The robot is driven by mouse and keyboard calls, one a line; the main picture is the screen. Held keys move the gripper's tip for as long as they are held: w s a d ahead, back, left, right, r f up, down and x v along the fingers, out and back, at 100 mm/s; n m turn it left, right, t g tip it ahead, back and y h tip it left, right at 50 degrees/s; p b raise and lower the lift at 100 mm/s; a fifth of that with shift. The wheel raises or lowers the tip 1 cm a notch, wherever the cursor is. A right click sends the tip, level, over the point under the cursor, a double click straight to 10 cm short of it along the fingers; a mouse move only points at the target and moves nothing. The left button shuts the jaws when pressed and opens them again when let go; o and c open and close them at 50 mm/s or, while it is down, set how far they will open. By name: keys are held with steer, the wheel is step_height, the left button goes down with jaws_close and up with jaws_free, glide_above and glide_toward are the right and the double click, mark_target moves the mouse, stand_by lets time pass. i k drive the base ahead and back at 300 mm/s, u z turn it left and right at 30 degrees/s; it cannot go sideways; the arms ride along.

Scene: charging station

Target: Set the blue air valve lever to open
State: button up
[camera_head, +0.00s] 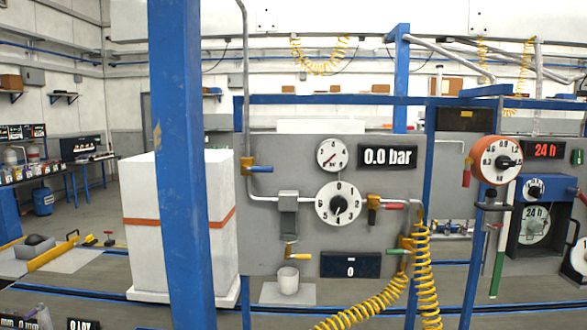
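The blue air valve lever (260,169) is on the left part of a grey panel (270,225). It points sideways to the right from a yellow valve body (246,164). The lever lies roughly across the grey vertical pipe (244,110) that runs into the valve from above. A pressure display (388,157) on the panel reads 0.0 bar. A round gauge (333,154) with a red needle sits to its left. I cannot make out my gripper anywhere in this view.
A blue post (183,200) stands left of the panel, in front of a white block (142,215). A red lever (391,206), a yellow lever (300,257), a green lever (397,251) and a dial (338,204) are also on the panel. A yellow coiled hose (424,270) hangs at its right.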

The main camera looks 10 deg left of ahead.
mark_target(263, 170)
steer(key=i, duration=0.85)
steer(key=u, duration=0.05)
